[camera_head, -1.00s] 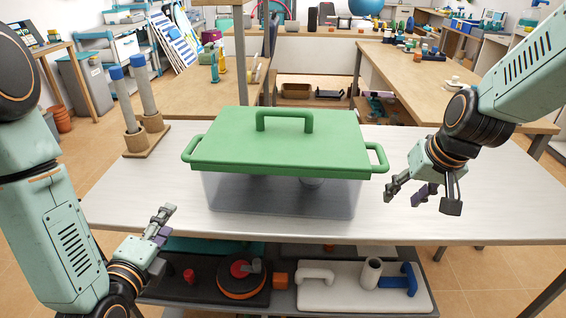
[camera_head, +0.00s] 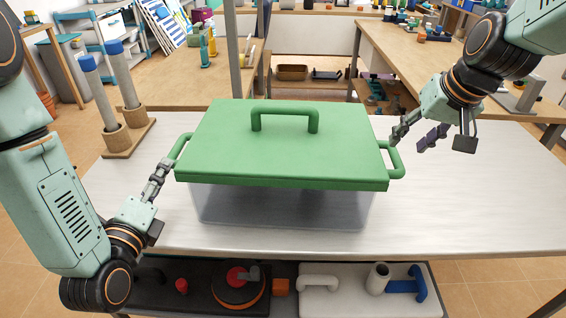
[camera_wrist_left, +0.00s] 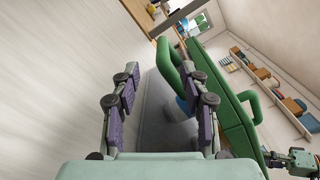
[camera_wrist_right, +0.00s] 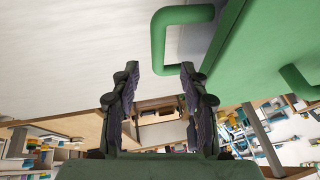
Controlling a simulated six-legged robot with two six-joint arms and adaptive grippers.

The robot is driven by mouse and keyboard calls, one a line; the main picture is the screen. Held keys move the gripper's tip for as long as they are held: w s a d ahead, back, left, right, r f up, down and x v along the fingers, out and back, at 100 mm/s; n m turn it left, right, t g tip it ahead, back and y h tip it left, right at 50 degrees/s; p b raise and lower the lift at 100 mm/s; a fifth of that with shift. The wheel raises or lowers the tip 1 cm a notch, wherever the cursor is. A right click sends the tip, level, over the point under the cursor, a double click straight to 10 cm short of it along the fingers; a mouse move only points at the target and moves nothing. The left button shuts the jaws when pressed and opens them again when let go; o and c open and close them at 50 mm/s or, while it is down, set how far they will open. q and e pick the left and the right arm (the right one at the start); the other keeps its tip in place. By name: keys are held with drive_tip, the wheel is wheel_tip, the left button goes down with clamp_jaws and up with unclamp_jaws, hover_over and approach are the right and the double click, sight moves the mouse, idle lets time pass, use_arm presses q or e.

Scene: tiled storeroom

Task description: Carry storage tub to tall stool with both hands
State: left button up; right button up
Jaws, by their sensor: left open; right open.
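The storage tub (camera_head: 280,208) has clear walls and a green lid (camera_head: 280,150) with a top handle and a green loop handle at each side. It stands on the pale table. My left gripper (camera_head: 163,170) is open beside the left side handle (camera_head: 178,148); in the left wrist view the handle (camera_wrist_left: 172,62) lies ahead of the open fingers (camera_wrist_left: 160,90). My right gripper (camera_head: 430,135) is open, above and right of the right side handle (camera_head: 397,160). In the right wrist view that handle (camera_wrist_right: 160,40) is ahead of the open fingers (camera_wrist_right: 158,90). I cannot make out a tall stool.
Two blue-topped grey posts on a wooden base (camera_head: 128,138) stand left of the tub. A shelf below the table holds a black tray (camera_head: 205,290) and a white board (camera_head: 345,298). The tabletop (camera_head: 480,205) right of the tub is clear.

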sight(174, 150)
use_arm(q)
drive_tip(key=shift+a, duration=0.1)
use_arm(e)
drive_tip(key=shift+a, duration=0.1)
use_arm(q)
drive_tip(key=shift+d+r, duration=0.15)
drive_tip(key=shift+d, duration=0.3)
drive_tip(key=shift+w+a, duration=0.2)
drive_tip(key=shift+w, duration=0.05)
use_arm(e)
drive_tip(key=shift+d+f, duration=0.2)
drive_tip(key=shift+f, duration=0.1)
use_arm(q)
drive_tip(key=w, duration=0.5)
drive_tip(key=shift+w+d, duration=0.3)
drive_tip(key=shift+w, duration=0.1)
use_arm(e)
drive_tip(key=x, duration=0.6)
drive_tip(key=shift+d, duration=0.15)
use_arm(q)
drive_tip(key=shift+w+a, duration=0.2)
drive_tip(key=shift+w, duration=0.45)
use_arm(e)
drive_tip(key=shift+w+a+f, duration=0.25)
drive_tip(key=shift+a+f, duration=0.1)
drive_tip(key=shift+f, duration=0.1)
use_arm(q)
drive_tip(key=shift+d, duration=0.1)
use_arm(e)
drive_tip(key=shift+d, duration=0.1)
